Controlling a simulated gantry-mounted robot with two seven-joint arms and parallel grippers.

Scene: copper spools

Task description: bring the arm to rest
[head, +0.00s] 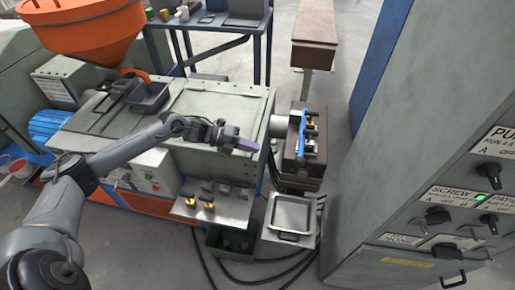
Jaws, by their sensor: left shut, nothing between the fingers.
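My left arm reaches in from the lower left. Its gripper (243,144) is over the right part of the grey-green machine top (215,106), pointing right toward the machine's end. The gripper is shut with nothing between its fingers. It is apart from the blue-handled fixture (301,141) to its right. My right gripper is not in view.
A steel shelf (232,207) with small yellow-and-black items juts from the machine front. A metal tray (291,215) stands right of it. A tall grey control cabinet (400,165) fills the right side. An orange hopper (85,30) rises at upper left. Cables lie on the floor.

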